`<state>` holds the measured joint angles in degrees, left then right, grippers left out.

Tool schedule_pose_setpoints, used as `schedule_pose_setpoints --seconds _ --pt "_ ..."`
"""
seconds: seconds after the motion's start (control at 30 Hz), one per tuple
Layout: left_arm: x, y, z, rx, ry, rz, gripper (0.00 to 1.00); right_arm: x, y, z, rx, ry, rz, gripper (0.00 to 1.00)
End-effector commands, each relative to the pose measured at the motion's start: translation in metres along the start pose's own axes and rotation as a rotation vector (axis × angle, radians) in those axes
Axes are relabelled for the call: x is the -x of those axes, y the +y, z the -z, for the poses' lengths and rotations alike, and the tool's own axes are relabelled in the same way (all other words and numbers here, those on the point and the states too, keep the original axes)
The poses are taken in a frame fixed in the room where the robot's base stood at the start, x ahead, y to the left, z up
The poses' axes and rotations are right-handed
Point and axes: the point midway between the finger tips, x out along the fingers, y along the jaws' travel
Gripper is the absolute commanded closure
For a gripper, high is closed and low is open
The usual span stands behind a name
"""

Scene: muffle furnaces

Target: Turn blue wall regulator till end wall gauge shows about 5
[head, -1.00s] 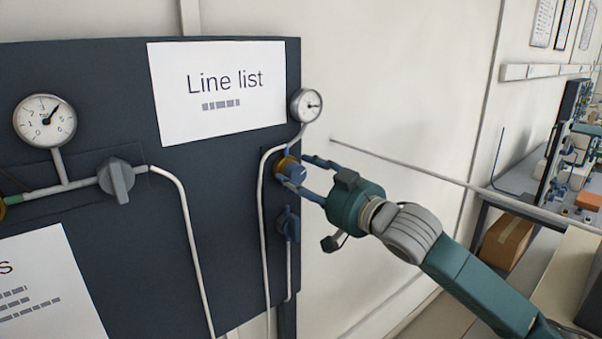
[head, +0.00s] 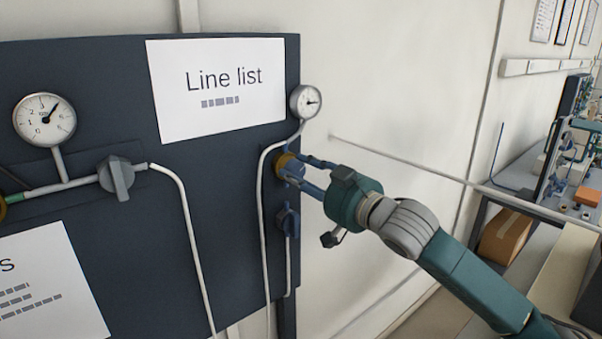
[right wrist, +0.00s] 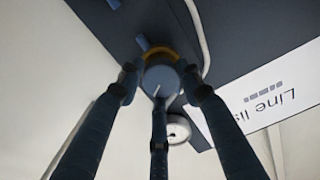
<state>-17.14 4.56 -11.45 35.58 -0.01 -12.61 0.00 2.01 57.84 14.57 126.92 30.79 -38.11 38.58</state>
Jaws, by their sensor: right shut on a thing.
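The blue wall regulator (head: 293,170), with a yellow collar, sits at the right edge of the dark wall panel. It also shows in the right wrist view (right wrist: 160,78), where a pale mark lies on its face. My right gripper (head: 300,172) has its fingers closed around the knob. The end wall gauge (head: 305,102) is above the regulator, joined to it by a pipe. Its needle points to the right, but its numbers are too small to read. The gauge also shows in the right wrist view (right wrist: 178,130). My left gripper is not in view.
A second blue valve (head: 288,221) sits just below the regulator, close to my fingers. A larger gauge (head: 45,119) and a grey valve handle (head: 117,178) are at the left of the panel. A pipe (head: 430,177) runs along the wall behind my right arm.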

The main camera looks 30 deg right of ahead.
Motion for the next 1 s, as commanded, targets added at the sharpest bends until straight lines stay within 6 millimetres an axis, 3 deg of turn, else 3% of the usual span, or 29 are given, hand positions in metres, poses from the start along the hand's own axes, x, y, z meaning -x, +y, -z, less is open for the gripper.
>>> schedule_pose_setpoints --seconds 0.03,0.07,0.13,0.57,0.77,1.0 --pt "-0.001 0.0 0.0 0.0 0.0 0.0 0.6 0.0 -0.001 -0.005 -0.004 -0.01 0.002 0.9" --pt "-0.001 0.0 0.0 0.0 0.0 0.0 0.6 0.0 -0.001 -0.005 -0.004 -0.01 0.002 0.58" --pt "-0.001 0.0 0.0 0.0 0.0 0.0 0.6 0.0 -0.001 -0.005 -0.004 -0.01 0.002 0.46" --pt "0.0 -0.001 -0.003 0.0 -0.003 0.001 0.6 0.007 0.0 -0.004 -0.005 -0.006 0.001 0.46" --pt "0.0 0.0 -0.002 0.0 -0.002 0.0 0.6 0.032 -0.001 -0.005 -0.003 -0.01 0.001 0.46" --pt "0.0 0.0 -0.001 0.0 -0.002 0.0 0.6 0.076 0.0 -0.005 -0.008 -0.009 0.001 0.46"
